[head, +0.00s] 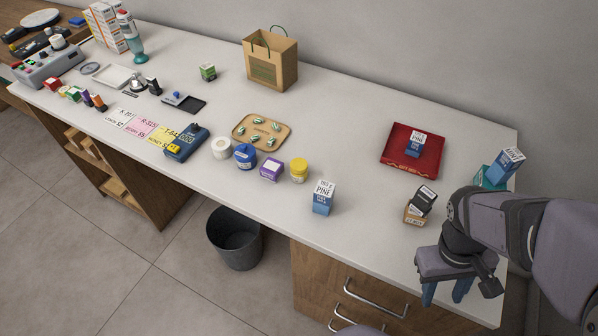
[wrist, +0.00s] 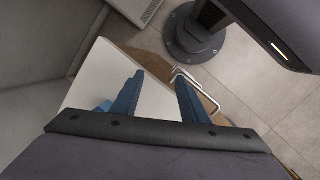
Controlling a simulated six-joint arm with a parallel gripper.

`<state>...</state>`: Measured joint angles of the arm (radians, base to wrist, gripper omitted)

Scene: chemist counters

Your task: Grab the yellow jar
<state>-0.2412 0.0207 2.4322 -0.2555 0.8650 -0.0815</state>
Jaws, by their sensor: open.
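The yellow jar (head: 299,170) stands upright near the front edge of the white counter in the head view. It has a yellow lid and a pale label band. My gripper (head: 447,291) is at the counter's right front corner, well to the right of the yellow jar. Its two blue fingers point down, apart, with nothing between them. The wrist view shows the open fingers (wrist: 157,100) over the counter end. The yellow jar is not in the wrist view.
A blue-and-white PINE box (head: 323,198) stands just right of the yellow jar. A small cardboard holder (head: 415,213) with a dark box is nearer my gripper. A red tray (head: 395,165) and a round-cornered tan tray (head: 245,133) lie behind. A bin (head: 235,240) stands on the floor.

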